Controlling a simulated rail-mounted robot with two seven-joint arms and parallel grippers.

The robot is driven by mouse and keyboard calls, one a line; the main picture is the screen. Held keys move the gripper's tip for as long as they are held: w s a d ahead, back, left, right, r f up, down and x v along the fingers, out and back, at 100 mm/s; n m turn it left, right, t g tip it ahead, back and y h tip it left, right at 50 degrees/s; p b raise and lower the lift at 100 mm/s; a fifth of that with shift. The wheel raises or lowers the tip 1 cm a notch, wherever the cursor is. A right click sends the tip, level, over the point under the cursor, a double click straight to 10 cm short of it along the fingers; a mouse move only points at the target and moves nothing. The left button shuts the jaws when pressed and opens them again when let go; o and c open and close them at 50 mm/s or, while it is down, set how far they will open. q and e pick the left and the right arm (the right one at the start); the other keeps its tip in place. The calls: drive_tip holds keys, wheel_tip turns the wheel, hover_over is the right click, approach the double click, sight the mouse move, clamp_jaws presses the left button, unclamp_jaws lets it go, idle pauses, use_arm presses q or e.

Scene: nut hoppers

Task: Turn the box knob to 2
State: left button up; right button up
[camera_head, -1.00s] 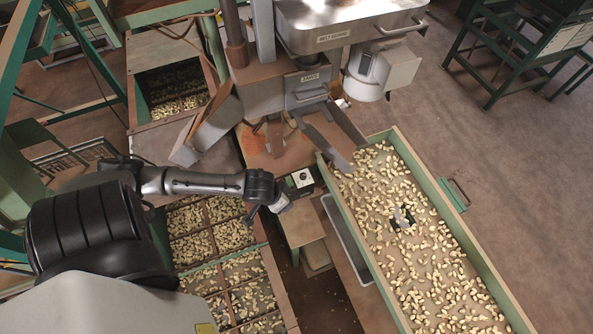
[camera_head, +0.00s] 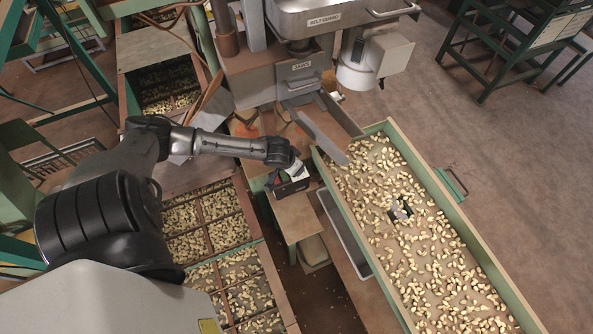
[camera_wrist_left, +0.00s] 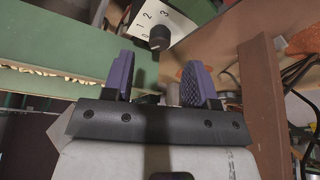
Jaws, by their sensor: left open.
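The box knob (camera_wrist_left: 160,36) is a dark round knob on a white plate (camera_wrist_left: 177,22) marked 1, 2 and 3 in the left wrist view. Which number it points to is not clear. My left gripper (camera_wrist_left: 158,78) is open, its purple fingers apart with nothing between them. The knob lies beyond the fingertips, roughly in line with the gap. In the head view, my left gripper (camera_head: 294,167) is over the control box (camera_head: 290,186) and hides the knob and most of the box's top. My right gripper is not in view.
A large green-sided tray of nuts (camera_head: 456,221) stands right of the box. The machine's grey chute (camera_head: 322,132) hangs just above and right of my gripper. Divided nut bins (camera_head: 240,215) lie to the left. A small wooden stand (camera_head: 298,217) is below the box.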

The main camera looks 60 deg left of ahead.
use_arm(q)
drive_tip(key=shift+b+x, duration=0.7)
drive_tip(key=shift+x, duration=1.6)
drive_tip(key=shift+c, duration=0.4)
